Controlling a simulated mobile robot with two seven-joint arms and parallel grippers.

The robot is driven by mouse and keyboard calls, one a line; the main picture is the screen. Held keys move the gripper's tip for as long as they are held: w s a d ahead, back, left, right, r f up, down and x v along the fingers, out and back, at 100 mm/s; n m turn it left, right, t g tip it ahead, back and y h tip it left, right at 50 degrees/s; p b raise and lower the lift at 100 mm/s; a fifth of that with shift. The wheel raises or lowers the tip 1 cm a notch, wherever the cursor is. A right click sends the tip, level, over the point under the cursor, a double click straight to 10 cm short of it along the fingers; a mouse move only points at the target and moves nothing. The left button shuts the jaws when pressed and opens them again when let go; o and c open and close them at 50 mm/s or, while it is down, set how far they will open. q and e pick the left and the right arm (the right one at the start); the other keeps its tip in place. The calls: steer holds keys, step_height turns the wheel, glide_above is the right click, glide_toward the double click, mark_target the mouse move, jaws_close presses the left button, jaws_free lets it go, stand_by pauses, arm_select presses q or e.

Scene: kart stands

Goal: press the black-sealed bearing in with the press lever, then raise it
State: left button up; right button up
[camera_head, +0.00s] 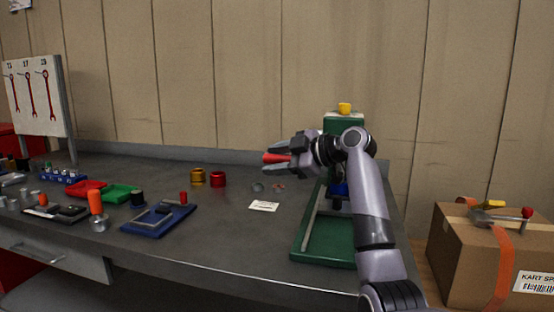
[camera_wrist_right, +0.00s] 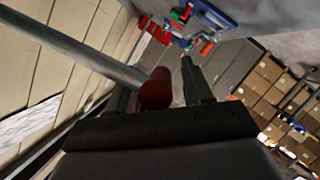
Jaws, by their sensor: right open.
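The green press (camera_head: 315,243) stands at the right end of the bench, partly hidden behind my right arm. A red lever knob (camera_head: 274,158) lies between the fingers of my right gripper (camera_head: 272,159). The right wrist view also shows the red knob (camera_wrist_right: 156,90) between the fingers, with the grey lever rod (camera_wrist_right: 75,45) running to the upper left. My right gripper is open around the knob. Something blue (camera_head: 339,189) shows under the press head, mostly hidden by my arm. I cannot make out the black-sealed bearing. My left gripper is not in view.
Two small rings (camera_head: 258,187) and a white card (camera_head: 264,206) lie left of the press. A gold cup (camera_head: 197,176) and a red cup (camera_head: 218,179) stand further left. A blue tray (camera_head: 160,217) and other trays fill the bench's left side. A cardboard box (camera_head: 460,262) is at right.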

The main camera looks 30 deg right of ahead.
steer(key=shift+c, duration=0.4)
jaws_close()
steer(key=shift+r+p, duration=0.35)
steer(key=shift+p, duration=0.1)
steer(key=r+p, duration=0.3)
steer(key=r+m+p, duration=0.1)
steer(key=r+p, duration=0.1)
steer(key=p, duration=0.1)
steer(key=r+m+g+p, duration=0.1)
steer(key=r+p, duration=0.2)
steer(key=shift+w+d+r+y+p, duration=0.3)
steer(key=shift+d+y+p, duration=0.05)
steer(key=shift+d+y, duration=0.05)
arm_select(q)
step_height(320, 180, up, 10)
steer(key=p, duration=0.2)
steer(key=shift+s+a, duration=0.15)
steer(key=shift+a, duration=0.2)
arm_select(e)
steer(key=r, duration=0.2)
steer(key=d, duration=0.1)
steer(key=shift+w+r, duration=0.4)
steer(key=shift+d+r, duration=0.1)
